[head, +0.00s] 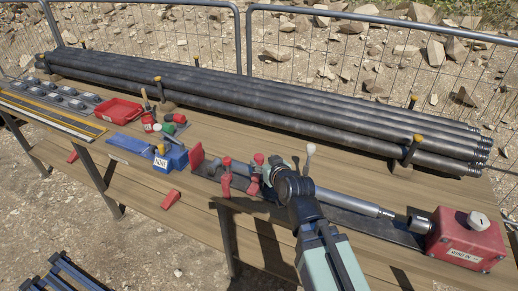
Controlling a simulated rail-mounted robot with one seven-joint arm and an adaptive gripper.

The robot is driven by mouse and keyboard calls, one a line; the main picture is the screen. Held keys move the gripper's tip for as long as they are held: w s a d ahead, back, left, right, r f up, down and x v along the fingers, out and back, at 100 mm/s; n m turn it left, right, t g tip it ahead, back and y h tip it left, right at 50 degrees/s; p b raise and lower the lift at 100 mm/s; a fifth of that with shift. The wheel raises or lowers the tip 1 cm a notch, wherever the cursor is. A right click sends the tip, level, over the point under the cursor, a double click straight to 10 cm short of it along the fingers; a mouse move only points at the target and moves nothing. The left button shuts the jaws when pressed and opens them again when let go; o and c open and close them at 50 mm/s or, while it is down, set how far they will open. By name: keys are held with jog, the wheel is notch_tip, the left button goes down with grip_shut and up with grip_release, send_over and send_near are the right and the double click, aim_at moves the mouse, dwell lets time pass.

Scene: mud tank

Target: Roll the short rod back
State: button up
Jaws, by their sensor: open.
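A short grey rod (350,203) lies along a dark flat bed (385,229) at the front of the wooden bench. Its right end stops a little short of a dark collar (419,224) on a red box (466,240). My gripper (266,176) is over the left half of the rod, among red-headed clamps (226,183). It is open, but its fingertips are small and partly hidden by my arm. I cannot tell whether they touch the rod. My arm also hides part of the rod's middle.
Several long dark pipes (270,95) lie along the back of the bench between yellow-topped posts. A blue block (171,158), a red plate (196,157) and a red tray (118,110) stand at left. A white-knobbed lever (310,152) stands behind the rod. A wire fence runs behind.

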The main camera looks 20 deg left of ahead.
aim_at(260, 157)
jog(key=shift+p+x, duration=0.6)
jog(key=shift+x, duration=2.3)
jog(key=shift+f, duration=0.1)
grip_shut()
jog(key=shift+w, duration=0.1)
